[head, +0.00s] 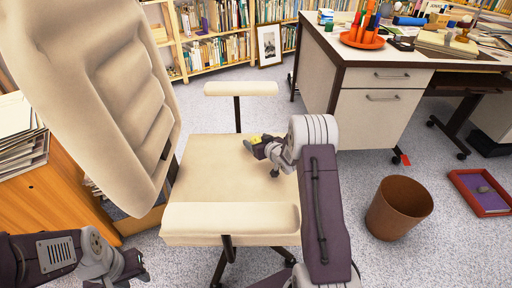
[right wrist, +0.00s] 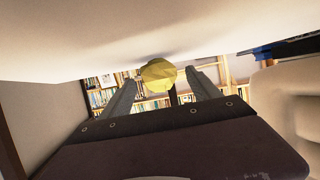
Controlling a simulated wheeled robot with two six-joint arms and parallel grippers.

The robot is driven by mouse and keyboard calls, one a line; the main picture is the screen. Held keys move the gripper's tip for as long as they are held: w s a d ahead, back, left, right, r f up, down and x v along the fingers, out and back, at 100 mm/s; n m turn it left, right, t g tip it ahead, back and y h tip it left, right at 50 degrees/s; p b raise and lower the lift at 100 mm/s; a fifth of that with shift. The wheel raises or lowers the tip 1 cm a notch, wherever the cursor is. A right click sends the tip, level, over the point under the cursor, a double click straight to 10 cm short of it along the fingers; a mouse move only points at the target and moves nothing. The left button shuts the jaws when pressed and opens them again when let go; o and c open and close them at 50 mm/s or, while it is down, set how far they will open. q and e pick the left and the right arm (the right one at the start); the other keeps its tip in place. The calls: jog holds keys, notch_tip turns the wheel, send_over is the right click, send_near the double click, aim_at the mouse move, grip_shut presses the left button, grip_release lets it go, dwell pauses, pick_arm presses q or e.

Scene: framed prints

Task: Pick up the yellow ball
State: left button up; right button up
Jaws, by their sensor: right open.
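The yellow ball (head: 256,138) sits on the cream seat (head: 205,165) of the office chair. My right gripper (head: 254,147) reaches over the seat and partly hides the ball in the head view. In the right wrist view the ball (right wrist: 158,74) lies between the tips of the two spread fingers of my right gripper (right wrist: 163,80), against the cream surface along the top. I cannot tell whether a finger touches it. My left gripper (head: 134,268) is low at the left, away from the ball, and its jaw opening is unclear.
The chair's backrest (head: 95,90) stands left and its armrests (head: 240,88) flank the seat. A brown bin (head: 398,208) and a red tray (head: 480,190) stand on the floor. Bookshelves line the back.

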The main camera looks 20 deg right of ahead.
aim_at(256, 137)
jog(key=shift+w+f, duration=0.25)
jog(key=shift+w, duration=0.2)
jog(key=shift+r, duration=0.1)
pick_arm(q)
jog(key=shift+f, duration=0.25)
pick_arm(e)
jog(key=c, duration=1.4)
pick_arm(q)
jog(key=shift+r, duration=0.1)
pick_arm(e)
jog(key=shift+r, duration=0.15)
